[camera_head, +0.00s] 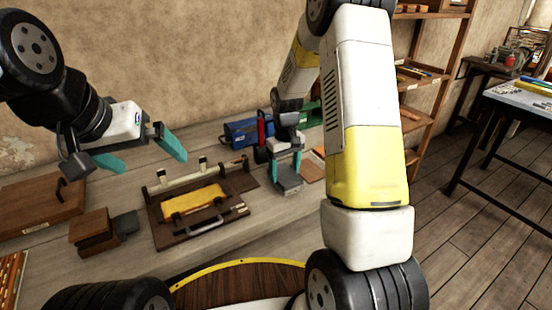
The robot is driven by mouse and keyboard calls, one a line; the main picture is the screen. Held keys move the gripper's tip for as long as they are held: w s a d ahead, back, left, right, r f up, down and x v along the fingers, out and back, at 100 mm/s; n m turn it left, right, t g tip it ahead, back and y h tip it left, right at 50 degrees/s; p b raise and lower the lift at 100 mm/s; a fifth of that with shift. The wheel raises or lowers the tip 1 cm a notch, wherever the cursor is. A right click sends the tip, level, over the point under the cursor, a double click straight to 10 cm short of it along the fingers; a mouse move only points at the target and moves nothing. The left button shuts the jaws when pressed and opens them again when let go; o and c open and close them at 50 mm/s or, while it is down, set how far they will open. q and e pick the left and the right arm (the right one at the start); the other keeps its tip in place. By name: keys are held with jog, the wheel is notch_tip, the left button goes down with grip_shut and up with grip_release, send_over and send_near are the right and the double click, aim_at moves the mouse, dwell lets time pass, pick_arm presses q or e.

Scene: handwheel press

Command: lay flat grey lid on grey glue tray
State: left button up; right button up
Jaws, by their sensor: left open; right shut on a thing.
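A small grey flat-topped piece (288,181) shows directly below my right gripper, at the right part of the bench. My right gripper (285,165) points down with its teal fingers closed at this grey piece. The lid and the glue tray cannot be told apart there, and whether there is a gap between them is not clear. My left gripper (150,163) is open and empty, above the bench at the left, well away from the grey piece.
A dark wooden press board (170,234) with a yellow pad (193,201) lies mid-bench. A blue box (240,133) stands behind my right gripper. Bare bench lies in front of the grey piece.

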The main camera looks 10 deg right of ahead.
jog(key=shift+f, duration=0.35)
dwell(0.8)
jog(key=o, duration=1.5)
jog(key=shift+c, duration=0.2)
jog(key=shift+o, duration=0.9)
jog(key=shift+r, duration=0.1)
jog(key=shift+r, duration=3.45)
